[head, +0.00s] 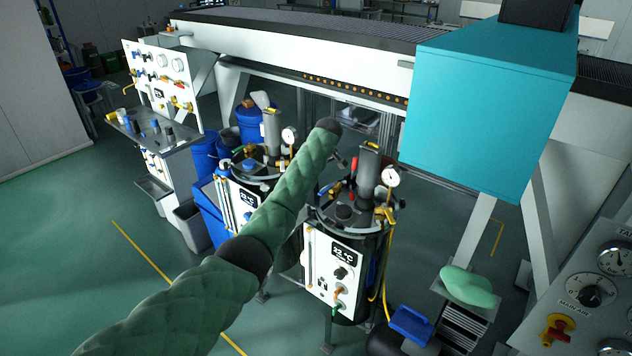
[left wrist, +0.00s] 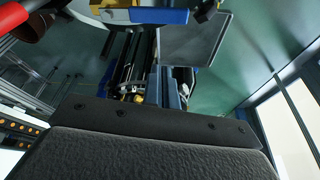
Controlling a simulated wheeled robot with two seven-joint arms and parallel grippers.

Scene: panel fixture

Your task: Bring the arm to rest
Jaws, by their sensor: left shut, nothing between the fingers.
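My left arm (head: 225,280) in its green quilted sleeve comes in from the bottom left of the head view. It reaches up and across to a dark end in front of the two tank units. I cannot make out the fingers of my left gripper there. In the left wrist view a wide dark grey padded part of my left gripper (left wrist: 150,135) fills the bottom. It is shut, and I see nothing held. My right arm and gripper are not in view.
Two tank units, the left (head: 240,195) and right (head: 334,262), stand close around the arm, with gauges and a yellow hose. A teal box (head: 488,105) hangs at upper right. A gauge panel (head: 592,300) is at lower right. Green floor (head: 70,225) is open at left.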

